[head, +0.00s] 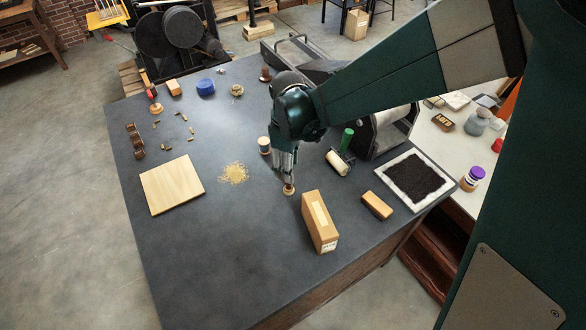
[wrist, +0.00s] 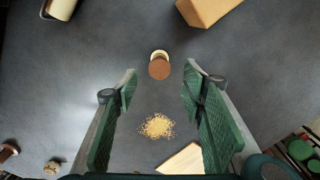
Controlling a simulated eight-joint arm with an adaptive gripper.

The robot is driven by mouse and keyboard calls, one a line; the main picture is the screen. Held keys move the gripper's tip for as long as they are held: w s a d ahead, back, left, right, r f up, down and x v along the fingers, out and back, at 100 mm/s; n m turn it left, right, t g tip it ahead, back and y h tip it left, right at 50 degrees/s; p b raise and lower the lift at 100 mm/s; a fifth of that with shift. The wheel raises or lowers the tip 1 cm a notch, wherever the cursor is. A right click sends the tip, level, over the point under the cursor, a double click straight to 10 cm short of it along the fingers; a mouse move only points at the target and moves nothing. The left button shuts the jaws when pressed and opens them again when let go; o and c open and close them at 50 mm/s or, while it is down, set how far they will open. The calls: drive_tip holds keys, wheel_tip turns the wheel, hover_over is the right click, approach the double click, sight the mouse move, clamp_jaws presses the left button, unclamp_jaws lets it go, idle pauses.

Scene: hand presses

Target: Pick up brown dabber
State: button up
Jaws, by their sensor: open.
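The brown dabber (head: 289,189), a small piece with a brown rounded top and a pale lower part, stands on the dark table under my gripper (head: 287,172) in the head view. In the wrist view the dabber (wrist: 159,66) lies near the middle, seen from above, just beyond the gap between the fingertips. My gripper (wrist: 160,84) is open, its two green fingers spread to left and right with nothing between them. In the head view the fingers partly hide the dabber's top. I cannot tell the exact height gap.
A cardboard box (head: 320,222) stands close to the right of the dabber. A yellow granule pile (head: 234,174) and a wooden board (head: 172,185) lie to the left. A small spool-like jar (head: 264,145) and a roller (head: 339,162) are nearby. The table front is clear.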

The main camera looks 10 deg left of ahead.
sight(289, 185)
drive_tip(key=shift+a+f, duration=0.15)
drive_tip(key=shift+a, duration=0.05)
drive_tip(key=shift+f, duration=0.1)
drive_tip(key=shift+f, duration=1.2)
drive_tip(key=shift+f, duration=0.15)
drive_tip(key=shift+d+f, duration=0.1)
drive_tip(key=shift+f, duration=2.35)
drive_tip(key=c, duration=1)
